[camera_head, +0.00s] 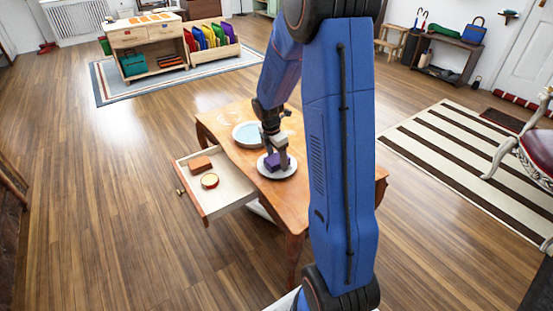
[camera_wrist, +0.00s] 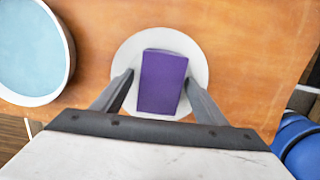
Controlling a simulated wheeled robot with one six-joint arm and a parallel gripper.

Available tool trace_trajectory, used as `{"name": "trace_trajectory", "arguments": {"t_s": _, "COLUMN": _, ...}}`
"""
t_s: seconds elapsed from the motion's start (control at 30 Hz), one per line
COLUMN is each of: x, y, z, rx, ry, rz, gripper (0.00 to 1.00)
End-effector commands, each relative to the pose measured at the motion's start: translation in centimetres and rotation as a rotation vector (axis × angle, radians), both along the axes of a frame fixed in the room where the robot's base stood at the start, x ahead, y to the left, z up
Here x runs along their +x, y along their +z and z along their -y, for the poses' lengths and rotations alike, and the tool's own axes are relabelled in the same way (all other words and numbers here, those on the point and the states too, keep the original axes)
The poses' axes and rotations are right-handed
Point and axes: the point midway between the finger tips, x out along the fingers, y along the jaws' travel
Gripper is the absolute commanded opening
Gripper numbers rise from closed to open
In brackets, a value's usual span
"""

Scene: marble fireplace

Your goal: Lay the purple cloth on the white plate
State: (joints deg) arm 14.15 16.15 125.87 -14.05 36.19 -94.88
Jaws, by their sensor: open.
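The purple cloth (camera_wrist: 162,82) is a folded block shape lying on the white plate (camera_wrist: 122,62) in the wrist view. In the head view the cloth (camera_head: 273,161) and the plate (camera_head: 285,174) are on the wooden table, partly hidden by my gripper. My gripper (camera_wrist: 157,82) is open, with one finger on each side of the cloth. The wrist view shows a gap between the left finger and the cloth; the right finger is close to the cloth's edge, and I cannot tell whether it touches.
A light-blue round dish (camera_head: 247,134) with a white rim stands beside the plate on the wooden table (camera_head: 232,154). An open drawer (camera_head: 229,187) juts out at the left, holding an orange-brown block (camera_head: 201,164) and a round orange item (camera_head: 209,181).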

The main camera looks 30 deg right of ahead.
Motion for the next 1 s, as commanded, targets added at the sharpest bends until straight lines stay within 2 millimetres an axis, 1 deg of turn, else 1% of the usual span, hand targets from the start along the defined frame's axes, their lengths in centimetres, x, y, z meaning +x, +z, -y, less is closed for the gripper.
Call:
{"name": "trace_trajectory", "arguments": {"t_s": 0.13, "x": 0.0, "y": 0.6, "z": 0.0, "rx": 0.0, "ry": -0.001, "rz": 0.001, "gripper": 0.66}}
{"name": "trace_trajectory", "arguments": {"t_s": 0.27, "x": 0.1, "y": 2.3, "z": -0.2, "rx": -0.001, "ry": 0.0, "rz": 0.003, "gripper": 0.66}}
{"name": "trace_trajectory", "arguments": {"t_s": 0.6, "x": 0.0, "y": 8.8, "z": -1.2, "rx": -0.001, "ry": 0.0, "rz": 0.004, "gripper": 0.66}}
{"name": "trace_trajectory", "arguments": {"t_s": 0.7, "x": 0.0, "y": 10.3, "z": -1.4, "rx": -0.001, "ry": 0.0, "rz": 0.003, "gripper": 0.66}}
{"name": "trace_trajectory", "arguments": {"t_s": 0.8, "x": 0.0, "y": 11.5, "z": -1.6, "rx": -0.001, "ry": 0.001, "rz": 0.002, "gripper": 0.66}}
{"name": "trace_trajectory", "arguments": {"t_s": 1.0, "x": -0.2, "y": 12.8, "z": -1.9, "rx": 0.0, "ry": -0.008, "rz": 0.004, "gripper": 0.66}}
